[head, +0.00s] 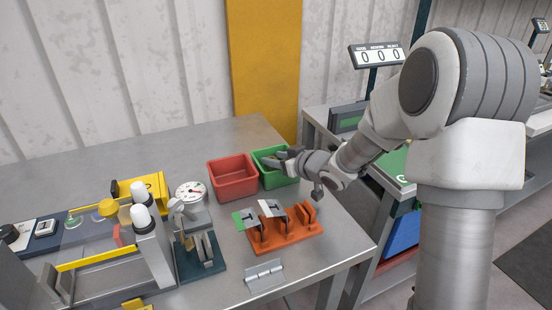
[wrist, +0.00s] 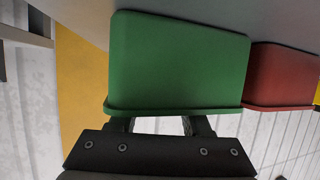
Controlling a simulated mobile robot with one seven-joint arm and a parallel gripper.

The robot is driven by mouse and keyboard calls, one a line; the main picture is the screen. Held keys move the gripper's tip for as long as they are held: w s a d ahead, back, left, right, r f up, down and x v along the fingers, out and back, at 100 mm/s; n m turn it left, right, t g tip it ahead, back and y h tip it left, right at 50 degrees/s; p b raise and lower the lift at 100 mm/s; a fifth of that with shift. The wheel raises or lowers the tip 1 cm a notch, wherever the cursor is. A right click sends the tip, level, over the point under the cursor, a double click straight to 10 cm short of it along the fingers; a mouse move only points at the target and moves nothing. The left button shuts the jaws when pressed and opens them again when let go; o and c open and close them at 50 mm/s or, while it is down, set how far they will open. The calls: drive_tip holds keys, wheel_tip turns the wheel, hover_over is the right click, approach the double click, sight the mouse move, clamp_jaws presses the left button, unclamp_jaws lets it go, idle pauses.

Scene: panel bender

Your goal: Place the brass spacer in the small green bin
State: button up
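The small green bin (head: 282,181) stands on the bench beside the red bin. My gripper (head: 272,160) reaches into or just over its opening from the right. The wrist view shows the outside wall of the green bin (wrist: 178,65), upside down, with its rim toward my gripper (wrist: 160,125). The two fingers stand apart and pass behind that rim, so their tips are hidden. I cannot make out the brass spacer in either view, and cannot tell whether it is between the fingers or in the bin.
The red bin (head: 233,181) is directly left of the green bin. An orange rack (head: 287,237) with upright slots stands in front. Bare bench lies behind the bins.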

drive_tip(key=shift+d+r, duration=0.1)
drive_tip(key=shift+r, duration=0.1)
drive_tip(key=s+d+r+m+h+p, duration=0.45)
drive_tip(key=s+d+r+h, duration=0.55)
drive_tip(key=s+d+r, duration=0.65)
drive_tip(key=s+a+f+m+g+y, duration=0.1)
drive_tip(key=s+a+g, duration=0.15)
drive_tip(key=s, duration=0.75)
drive_tip(key=s+a+f+m+g+y, duration=0.1)
drive_tip(key=s+m+g, duration=0.15)
drive_tip(key=s, duration=0.65)
wheel_tip(320, 180, up, 12)
drive_tip(key=p, duration=1.1)
drive_tip(key=shift+f+n+p, duration=0.15)
drive_tip(key=shift+n+p, duration=0.25)
